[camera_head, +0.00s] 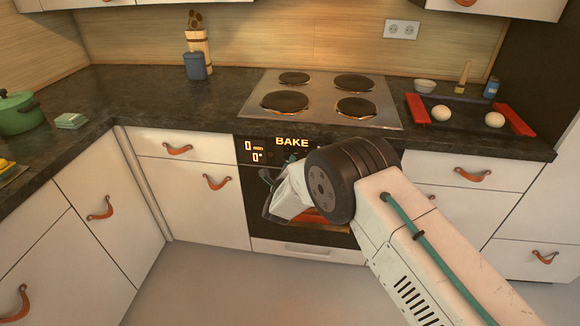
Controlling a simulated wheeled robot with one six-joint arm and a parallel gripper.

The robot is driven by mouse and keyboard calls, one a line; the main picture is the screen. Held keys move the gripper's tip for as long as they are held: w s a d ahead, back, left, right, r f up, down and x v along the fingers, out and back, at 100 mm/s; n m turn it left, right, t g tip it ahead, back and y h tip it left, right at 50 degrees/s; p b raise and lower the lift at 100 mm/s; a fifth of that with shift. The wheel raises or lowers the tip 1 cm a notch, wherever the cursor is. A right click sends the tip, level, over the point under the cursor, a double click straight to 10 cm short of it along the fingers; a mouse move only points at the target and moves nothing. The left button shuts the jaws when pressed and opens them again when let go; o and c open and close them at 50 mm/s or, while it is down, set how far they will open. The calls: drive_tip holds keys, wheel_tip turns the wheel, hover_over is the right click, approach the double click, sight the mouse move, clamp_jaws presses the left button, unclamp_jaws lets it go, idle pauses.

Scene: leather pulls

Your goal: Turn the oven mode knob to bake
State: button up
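The oven (248,186) is built in below the counter, under the cooktop. Its dark control panel (262,152) shows lit text reading "BAKE", with "0 min" and "0°" at its left. The oven mode knob cannot be made out; my arm covers the right part of the panel and much of the oven door. My gripper (272,183) is in front of the oven, just below the panel's left part. Its fingers are small, dark and partly hidden by my wrist, so I cannot tell whether they are open or shut, or touching anything.
A cooktop (318,92) with several dark plates lies above the oven. A black tray with red handles (465,128) holds two white round things at the right. A green pot (18,112) stands on the left counter. Drawers with leather pulls flank the oven. The floor (200,285) is clear.

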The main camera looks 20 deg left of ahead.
drive_tip(key=v, duration=0.7)
drive_tip(key=shift+s, duration=0.25)
